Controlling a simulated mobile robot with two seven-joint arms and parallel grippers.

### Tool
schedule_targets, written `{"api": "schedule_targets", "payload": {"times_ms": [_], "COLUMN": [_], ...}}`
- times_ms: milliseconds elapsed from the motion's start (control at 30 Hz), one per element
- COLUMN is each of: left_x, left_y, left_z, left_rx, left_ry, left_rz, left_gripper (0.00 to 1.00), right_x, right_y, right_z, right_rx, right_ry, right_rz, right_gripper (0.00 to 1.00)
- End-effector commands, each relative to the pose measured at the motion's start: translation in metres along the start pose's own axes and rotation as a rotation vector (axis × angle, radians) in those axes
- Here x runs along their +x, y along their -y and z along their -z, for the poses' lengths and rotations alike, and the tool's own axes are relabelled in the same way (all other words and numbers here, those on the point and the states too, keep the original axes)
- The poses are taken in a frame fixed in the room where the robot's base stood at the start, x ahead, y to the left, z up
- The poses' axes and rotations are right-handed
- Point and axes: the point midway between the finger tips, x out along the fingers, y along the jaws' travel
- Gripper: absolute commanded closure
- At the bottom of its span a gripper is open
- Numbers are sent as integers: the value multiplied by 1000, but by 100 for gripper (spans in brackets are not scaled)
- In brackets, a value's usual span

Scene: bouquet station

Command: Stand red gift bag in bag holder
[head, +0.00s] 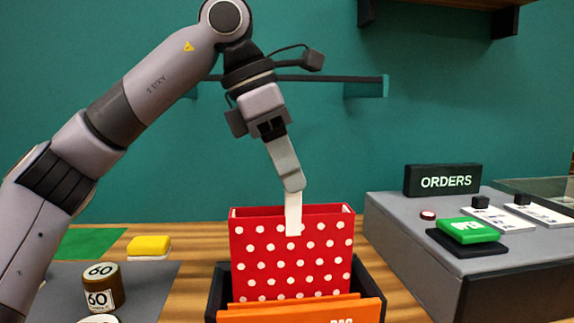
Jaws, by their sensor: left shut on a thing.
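The red gift bag (268,258) with white dots is upright in the middle of the head view. My left gripper (293,228) reaches down from above and is shut on the bag's near top edge; one pale finger shows outside the front wall. The black bag holder (370,287) surrounds the lower part of the bag, which appears within its walls. The bag's bottom is hidden, so I cannot tell whether it rests on the holder's floor. My right gripper is not in view.
An orange item (290,312) with partly cut-off lettering is in front of the red bag. A grey counter (400,225) with an ORDERS sign (442,181) stands at right. At left are a brown jar (103,290) marked 60 and a yellow sponge-like block (149,245).

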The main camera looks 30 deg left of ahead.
Motion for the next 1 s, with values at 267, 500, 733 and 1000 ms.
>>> {"api": "schedule_targets", "payload": {"times_ms": [267, 500, 733, 1000], "left_x": [0, -5, -41, -70], "left_y": [0, 0, 0, 0], "left_z": [0, -1, -2, -1], "left_rx": [0, 0, 0, 1], "left_ry": [0, 1, 2, 0], "left_rz": [0, -1, -1, 0], "left_gripper": [32, 32, 32, 32], "right_x": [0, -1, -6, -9], "right_y": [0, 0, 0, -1], "right_z": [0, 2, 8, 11], "right_rx": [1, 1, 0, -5], "right_ry": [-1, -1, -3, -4], "right_rz": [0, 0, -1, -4], "right_gripper": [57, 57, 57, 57]}}
